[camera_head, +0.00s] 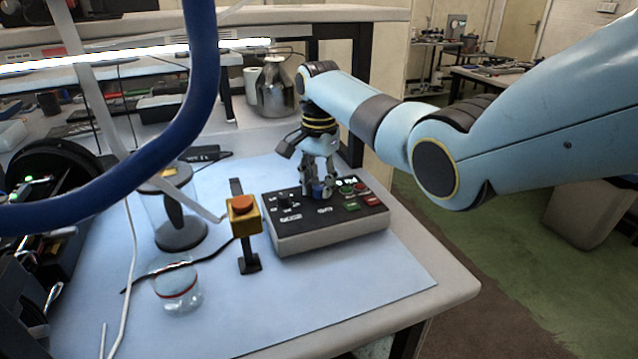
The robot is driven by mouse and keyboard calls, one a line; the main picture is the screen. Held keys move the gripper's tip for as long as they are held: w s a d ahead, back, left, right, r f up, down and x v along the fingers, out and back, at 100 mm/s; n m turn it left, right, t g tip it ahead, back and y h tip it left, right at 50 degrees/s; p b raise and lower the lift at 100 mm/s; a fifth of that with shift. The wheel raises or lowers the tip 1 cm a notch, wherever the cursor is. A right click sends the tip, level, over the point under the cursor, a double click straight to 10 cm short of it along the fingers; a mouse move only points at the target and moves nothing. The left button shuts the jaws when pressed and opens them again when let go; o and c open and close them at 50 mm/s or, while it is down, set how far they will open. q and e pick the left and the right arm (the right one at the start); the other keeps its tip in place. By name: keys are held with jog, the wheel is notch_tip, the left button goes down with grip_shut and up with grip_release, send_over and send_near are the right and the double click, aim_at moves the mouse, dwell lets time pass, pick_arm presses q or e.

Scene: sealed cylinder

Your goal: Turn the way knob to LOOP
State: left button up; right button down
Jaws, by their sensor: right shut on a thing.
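A grey control box (330,232) with a black top stands on the pale blue mat. Its panel has a black knob (284,200) at the left, a blue knob (319,192) near the middle, and green and red buttons (352,206) at the right. My right gripper (319,186) points down over the panel and is shut on the blue knob, which its fingers partly hide. The panel lettering is too small to read, so the knob's setting and which knob is the way knob cannot be told. My left gripper is not in view.
Left of the box stand a yellow post with an orange button (243,206), a clear cylinder (172,218) with a dark base, and a small clear cup (178,290) with a red band. A blue tube (190,100) crosses the upper left. The mat's front (330,305) is clear.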

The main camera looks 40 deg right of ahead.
jog(key=shift+r+n+p, duration=0.15)
jog(key=shift+n+p, duration=0.9)
jog(key=shift+n, duration=0.15)
jog(key=n+p, duration=0.2)
jog(key=n, duration=0.1)
jog(key=n+p, duration=0.1)
jog(key=n, duration=0.3)
jog(key=shift+n+p, duration=0.55)
jog(key=shift+n, duration=1.65)
jog(key=c, duration=1.1)
grip_release()
jog(key=shift+o, duration=0.2)
